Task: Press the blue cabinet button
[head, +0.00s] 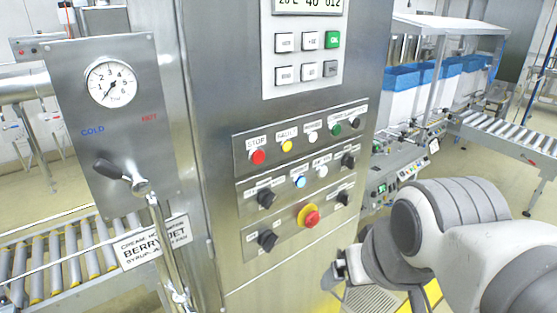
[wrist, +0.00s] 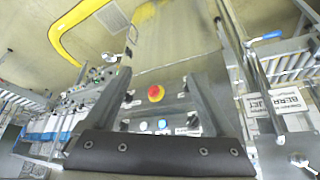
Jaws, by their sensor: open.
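The blue button (head: 300,181) is small and round, in the middle row of the steel cabinet's control panel (head: 245,200), between a black knob and a white button. It also shows in the wrist view (wrist: 162,124), just above the dark gripper body. My gripper (head: 338,277) is at the lower right of the panel in the head view, below and apart from the blue button. In the wrist view my gripper (wrist: 158,82) has its two fingers spread, with nothing between them but the view of the panel.
A red emergency stop (head: 309,216) with a yellow ring sits just below the blue button. Black knobs (head: 266,198) stick out beside it. A red button (head: 258,157) and other buttons line the row above. A lever (head: 125,176) and pipe stand left of the cabinet.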

